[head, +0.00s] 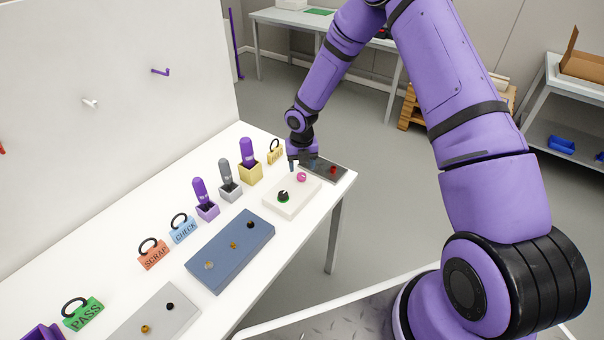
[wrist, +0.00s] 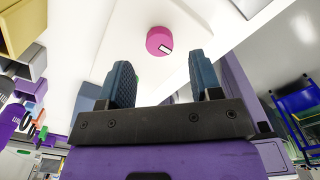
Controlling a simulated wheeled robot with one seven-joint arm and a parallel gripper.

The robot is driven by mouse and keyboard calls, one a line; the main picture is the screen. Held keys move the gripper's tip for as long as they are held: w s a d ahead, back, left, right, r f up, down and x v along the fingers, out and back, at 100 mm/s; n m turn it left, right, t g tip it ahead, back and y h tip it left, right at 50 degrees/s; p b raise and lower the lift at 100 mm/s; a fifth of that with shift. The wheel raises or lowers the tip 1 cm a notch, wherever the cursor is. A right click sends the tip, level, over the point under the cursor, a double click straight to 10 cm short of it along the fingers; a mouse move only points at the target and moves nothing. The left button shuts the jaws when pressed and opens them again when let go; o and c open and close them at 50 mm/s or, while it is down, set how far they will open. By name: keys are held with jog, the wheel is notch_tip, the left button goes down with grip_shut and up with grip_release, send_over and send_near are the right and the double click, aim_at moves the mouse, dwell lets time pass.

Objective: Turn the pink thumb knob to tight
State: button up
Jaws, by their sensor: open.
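The pink thumb knob (head: 301,177) stands on a white panel block (head: 283,205) on the bench, beside a dark knob with a green ring (head: 283,196). In the wrist view the pink knob (wrist: 159,40) shows a white mark on its lower right side. My gripper (head: 303,166) is just behind and above the pink knob in the head view. In the wrist view its two blue fingers (wrist: 163,80) are spread, with nothing between them, and the knob lies beyond their tips, apart from them. I cannot read any tight marking.
A grey panel with a red knob (head: 333,170) lies close behind my gripper. A yellow holder (head: 250,173) with a purple-handled tool stands to the left, near other holders. A blue panel (head: 230,250) lies nearer on the bench.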

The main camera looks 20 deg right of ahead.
aim_at(302, 175)
jog(key=shift+f, duration=2.2)
